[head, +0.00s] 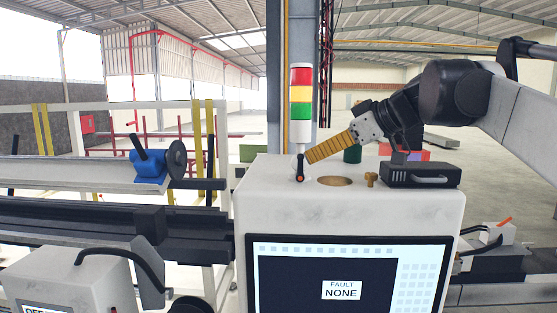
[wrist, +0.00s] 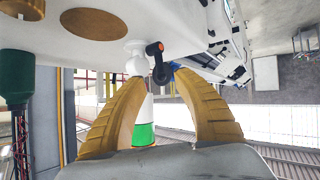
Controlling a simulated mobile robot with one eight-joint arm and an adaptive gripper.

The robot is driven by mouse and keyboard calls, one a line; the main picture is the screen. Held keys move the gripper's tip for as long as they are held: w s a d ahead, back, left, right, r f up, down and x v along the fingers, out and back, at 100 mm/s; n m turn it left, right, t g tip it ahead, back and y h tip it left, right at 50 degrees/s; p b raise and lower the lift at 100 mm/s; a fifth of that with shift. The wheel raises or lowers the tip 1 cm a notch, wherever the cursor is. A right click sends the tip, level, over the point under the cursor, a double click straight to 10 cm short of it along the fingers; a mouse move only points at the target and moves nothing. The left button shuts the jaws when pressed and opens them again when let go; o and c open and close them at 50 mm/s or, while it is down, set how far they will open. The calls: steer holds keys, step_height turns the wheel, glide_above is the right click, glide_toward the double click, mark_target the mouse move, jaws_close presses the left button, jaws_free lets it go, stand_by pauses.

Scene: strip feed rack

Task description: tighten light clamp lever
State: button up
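The light clamp lever (head: 299,168) is small and black with an orange end, at the foot of the signal light (head: 301,92) on top of the white cabinet (head: 350,210). In the wrist view the lever (wrist: 160,66) hangs beside a white round clamp (wrist: 135,58). My gripper (head: 308,157) has ribbed yellow fingers and reaches in from the right, close to the lever. In the wrist view my gripper (wrist: 156,76) is open, with the lever's black arm between the fingertips, nearer the right one. I cannot tell whether they touch.
The cabinet top has a round hole (head: 335,181), a brass knob (head: 371,179), a dark green cylinder (head: 352,155) and a black box with a handle (head: 420,175). The screen (head: 341,290) below reads FAULT NONE. Rails and a blue clamp (head: 149,166) lie at left.

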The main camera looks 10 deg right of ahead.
steer(key=v, duration=0.6)
steer(key=shift+a+f, duration=0.1)
stand_by(0.3)
